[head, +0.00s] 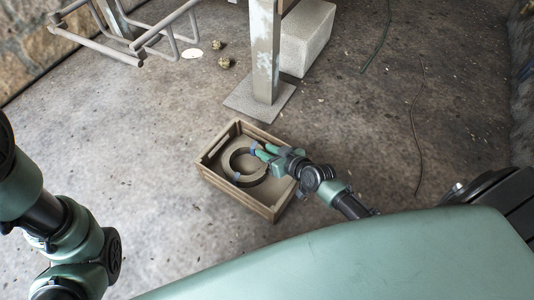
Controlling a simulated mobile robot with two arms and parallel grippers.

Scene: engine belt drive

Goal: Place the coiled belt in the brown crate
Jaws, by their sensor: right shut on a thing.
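The brown crate (269,207) stands on the concrete floor near the middle of the head view. The coiled belt (229,165), a dark ring with blue bands around it, is within the crate's walls. Whether it touches the crate floor, I cannot tell. My right gripper (262,154) reaches into the crate from the right and is shut on the right side of the belt's coil. My left arm shows at the left edge, but its gripper is out of the picture.
A metal post on a flat base plate (259,103) stands just behind the crate, with a pale block (305,45) beside it. A bent tubular metal frame (165,40) is at the upper left. Thin wires lie at the right. Floor left of the crate is clear.

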